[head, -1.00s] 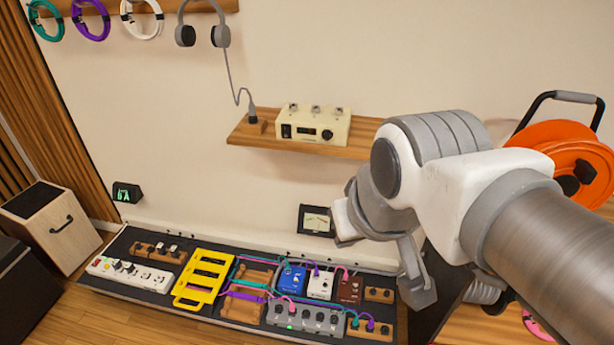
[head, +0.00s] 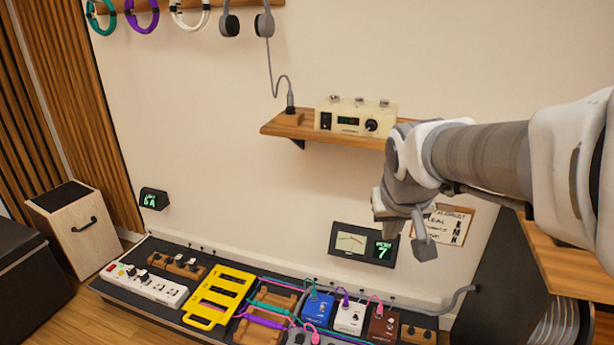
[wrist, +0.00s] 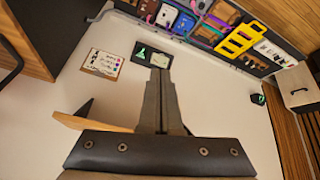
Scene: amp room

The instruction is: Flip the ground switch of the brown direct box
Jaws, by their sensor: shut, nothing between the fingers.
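The brown direct box (head: 383,325) is the small dark brown box to the right of the white pedal, at the bottom of the head view. Its lower part is cut off by the picture edge and its switch is too small to make out. In the wrist view the brown box (wrist: 148,8) shows only partly at the top edge. My gripper (head: 424,248) is in the air above and to the right of the box, not touching it. In the wrist view its fingers (wrist: 160,75) are together with nothing between them.
A blue pedal (head: 317,309) and a white pedal (head: 349,317) stand left of the brown box, with cables plugged in. A meter panel (head: 364,244) is on the wall behind. A shelf (head: 282,123) with a cream unit (head: 355,116) is above.

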